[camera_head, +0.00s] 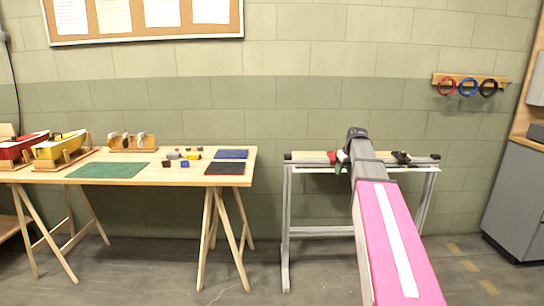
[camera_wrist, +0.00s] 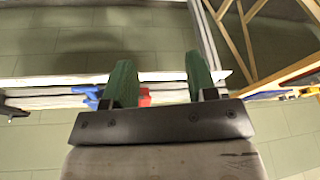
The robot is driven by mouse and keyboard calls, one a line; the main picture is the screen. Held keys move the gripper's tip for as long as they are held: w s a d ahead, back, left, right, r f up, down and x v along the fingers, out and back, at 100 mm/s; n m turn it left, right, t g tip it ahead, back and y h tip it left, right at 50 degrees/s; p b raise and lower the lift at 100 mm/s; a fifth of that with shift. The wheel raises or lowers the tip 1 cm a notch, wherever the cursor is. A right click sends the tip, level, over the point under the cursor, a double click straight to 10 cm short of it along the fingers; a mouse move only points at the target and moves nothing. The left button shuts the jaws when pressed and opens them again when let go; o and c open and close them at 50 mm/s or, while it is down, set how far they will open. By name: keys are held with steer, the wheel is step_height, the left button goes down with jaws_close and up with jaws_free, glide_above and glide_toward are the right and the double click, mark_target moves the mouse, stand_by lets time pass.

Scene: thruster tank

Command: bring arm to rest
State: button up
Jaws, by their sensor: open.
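My arm reaches forward on the right in the head view, its pink link with a white stripe nearest the camera. My gripper (camera_wrist: 160,85) shows in the wrist view with two green fingers spread wide apart and nothing between them. In the head view the gripper end is mostly hidden behind my dark wrist, in front of a narrow metal-framed stand (camera_head: 287,220). A red item (camera_head: 331,157) lies on the stand beside my wrist. In the wrist view red (camera_wrist: 144,97) and blue (camera_wrist: 92,94) parts show behind the fingers.
A wooden trestle table (camera_head: 140,176) at left holds red (camera_head: 22,147) and yellow (camera_head: 62,146) boat hulls, a green mat (camera_head: 108,170) and small parts. A grey cabinet (camera_head: 515,200) stands at right. The floor between table and stand is clear.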

steer(key=s+a+f+m+g, duration=0.1)
steer(key=s+a+f, duration=0.3)
steer(key=s+f, duration=0.5)
steer(key=s+a+f+m+g+h, duration=0.1)
steer(key=s+a+f, duration=0.3)
steer(key=s+f, duration=0.5)
steer(key=s+a+f+m+g, duration=0.1)
steer(key=s+a+f, duration=0.3)
steer(key=s+f, duration=0.6)
steer(key=shift+s+a, duration=0.25)
steer(key=shift+a, duration=0.1)
